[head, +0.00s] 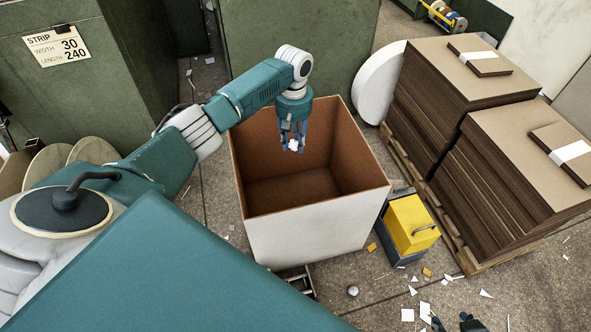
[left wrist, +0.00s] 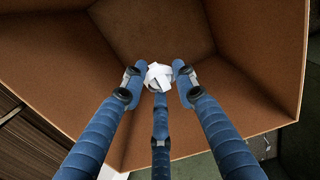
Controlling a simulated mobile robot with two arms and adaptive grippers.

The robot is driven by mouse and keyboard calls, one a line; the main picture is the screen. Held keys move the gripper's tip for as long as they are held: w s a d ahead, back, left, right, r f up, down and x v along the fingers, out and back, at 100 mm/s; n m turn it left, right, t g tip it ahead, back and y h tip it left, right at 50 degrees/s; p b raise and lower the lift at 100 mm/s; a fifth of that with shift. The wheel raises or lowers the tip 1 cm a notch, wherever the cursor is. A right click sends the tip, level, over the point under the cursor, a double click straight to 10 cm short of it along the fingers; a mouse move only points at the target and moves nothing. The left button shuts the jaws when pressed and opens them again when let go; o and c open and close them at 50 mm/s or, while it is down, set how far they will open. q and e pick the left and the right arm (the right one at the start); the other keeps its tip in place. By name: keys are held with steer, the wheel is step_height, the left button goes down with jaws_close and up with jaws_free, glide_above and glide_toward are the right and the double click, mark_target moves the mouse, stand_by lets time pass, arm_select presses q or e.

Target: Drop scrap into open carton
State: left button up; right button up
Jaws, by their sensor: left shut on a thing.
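The open carton (head: 310,235) stands on the floor in the middle of the head view, white outside and brown inside. Its brown inner walls (left wrist: 60,60) fill much of the left wrist view. My left gripper (head: 293,142) points down over the carton's opening. Its blue fingers are shut on a small crumpled white scrap (head: 294,146). The scrap (left wrist: 159,75) sits between the fingertips in the left wrist view, with the carton's inside behind it. Dark fingertips of my right gripper (head: 455,325) just show at the bottom edge of the head view; their jaw state is unclear.
Stacks of brown greyboard (head: 450,80) stand on a pallet (head: 440,220) at the right. A yellow box (head: 408,224) stands close to the carton's right side. White paper bits (head: 407,315) lie on the floor at the lower right. Green machine cabinets (head: 300,45) stand behind.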

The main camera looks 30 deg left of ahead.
arm_select(q)
steer(key=o, duration=0.8)
steer(key=shift+c, duration=0.2)
step_height(320, 180, up, 12)
